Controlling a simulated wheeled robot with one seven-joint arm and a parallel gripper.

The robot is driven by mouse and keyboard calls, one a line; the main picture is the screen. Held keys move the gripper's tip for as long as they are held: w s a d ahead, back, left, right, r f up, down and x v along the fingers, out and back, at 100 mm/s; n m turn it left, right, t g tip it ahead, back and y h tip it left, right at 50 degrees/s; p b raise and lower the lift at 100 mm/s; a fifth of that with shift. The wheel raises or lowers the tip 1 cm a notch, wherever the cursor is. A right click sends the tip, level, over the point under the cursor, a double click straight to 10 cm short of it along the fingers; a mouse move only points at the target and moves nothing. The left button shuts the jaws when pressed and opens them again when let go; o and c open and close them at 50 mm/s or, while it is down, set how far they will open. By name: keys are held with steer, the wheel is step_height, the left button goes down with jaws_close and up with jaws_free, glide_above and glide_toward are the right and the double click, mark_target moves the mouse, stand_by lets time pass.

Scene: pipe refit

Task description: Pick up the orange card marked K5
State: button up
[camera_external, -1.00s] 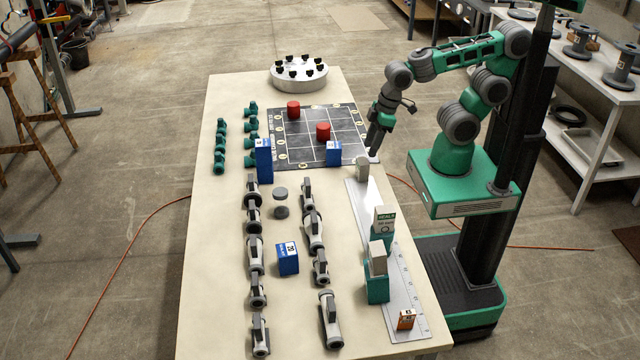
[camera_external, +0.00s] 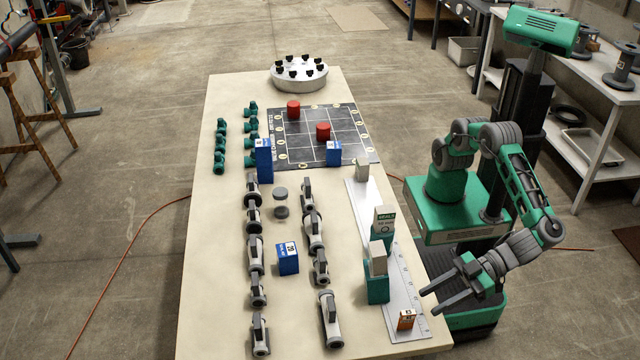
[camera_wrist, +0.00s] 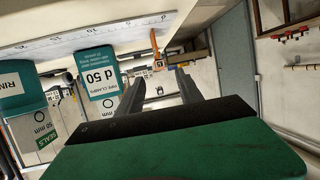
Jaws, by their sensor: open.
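The orange card (camera_external: 406,319) stands upright near the front right corner of the table, at the near end of the ruler strip. Its marking is too small to read for certain. In the wrist view the small orange card (camera_wrist: 158,65) shows just beyond and between my fingertips. My gripper (camera_external: 428,301) is open and empty, off the table's right edge. Its fingers point left, to the upper right of the card and apart from it. The fingers also show in the wrist view (camera_wrist: 160,78).
A teal box with a white block (camera_external: 378,285) stands on the ruler strip (camera_external: 391,263) just behind the card, with a seals box (camera_external: 383,222) farther back. Grey pipe valves (camera_external: 330,318) stand left of the card. A blue box (camera_external: 288,258) stands mid-table.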

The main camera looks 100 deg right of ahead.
mark_target(412, 311)
steer(key=x, duration=0.7)
steer(key=shift+w+f, duration=0.15)
steer(key=shift+w, duration=0.1)
jaws_close()
